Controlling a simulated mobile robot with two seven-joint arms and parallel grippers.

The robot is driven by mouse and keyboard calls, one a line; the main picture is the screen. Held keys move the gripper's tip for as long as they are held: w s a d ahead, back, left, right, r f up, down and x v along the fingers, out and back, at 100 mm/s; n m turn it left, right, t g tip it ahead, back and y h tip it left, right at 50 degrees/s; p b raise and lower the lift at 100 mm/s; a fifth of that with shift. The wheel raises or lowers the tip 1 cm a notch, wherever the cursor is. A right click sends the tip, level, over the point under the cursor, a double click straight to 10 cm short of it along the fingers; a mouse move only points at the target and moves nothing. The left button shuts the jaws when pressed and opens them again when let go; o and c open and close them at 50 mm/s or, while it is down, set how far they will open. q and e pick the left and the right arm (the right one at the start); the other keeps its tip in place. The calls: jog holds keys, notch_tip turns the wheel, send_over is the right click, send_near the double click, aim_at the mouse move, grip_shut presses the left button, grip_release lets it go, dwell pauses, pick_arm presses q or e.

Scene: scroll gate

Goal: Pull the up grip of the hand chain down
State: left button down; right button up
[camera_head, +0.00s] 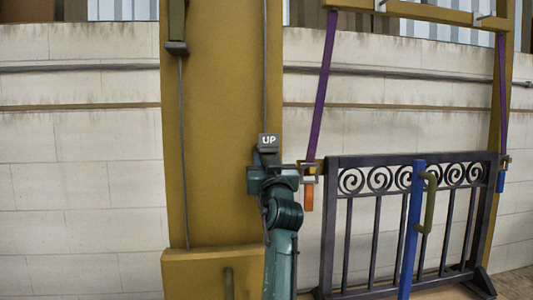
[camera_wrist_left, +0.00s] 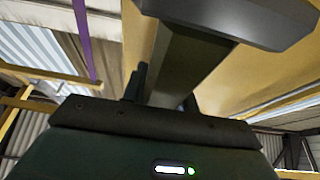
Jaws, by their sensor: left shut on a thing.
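The up grip (camera_head: 268,141) is a dark grey block with a white "UP" label, hanging on a thin grey chain (camera_head: 265,60) in front of the ochre post. My left gripper (camera_head: 267,160) is shut on the up grip, just below the label. My left arm reaches up to it from below. In the left wrist view, the grip's dark tapered body (camera_wrist_left: 188,60) rises from the gripper housing (camera_wrist_left: 150,130), with a wide flange above. The finger contact is mostly hidden. My right gripper is not in view.
A second olive grip (camera_head: 177,22) hangs higher on the left chain run. Close right are a bracket with an orange tab (camera_head: 309,196), a purple strap (camera_head: 321,95) and a dark metal gate (camera_head: 365,240) with a blue post (camera_head: 411,230). An ochre box (camera_head: 200,275) is at the post's foot.

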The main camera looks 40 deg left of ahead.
pick_arm(q)
notch_tip(320, 180, down, 8)
jog(key=b, duration=0.4)
jog(key=shift+w, duration=0.1)
jog(key=shift+f+b, duration=0.55)
jog(key=shift+f, duration=0.2)
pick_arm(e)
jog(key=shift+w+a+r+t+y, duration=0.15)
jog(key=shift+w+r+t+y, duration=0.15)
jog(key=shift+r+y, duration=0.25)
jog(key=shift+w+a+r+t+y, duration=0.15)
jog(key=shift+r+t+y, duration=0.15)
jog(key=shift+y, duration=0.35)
pick_arm(q)
jog(key=c, duration=1.5)
grip_release()
jog(key=o, duration=0.4)
jog(key=shift+r, duration=0.3)
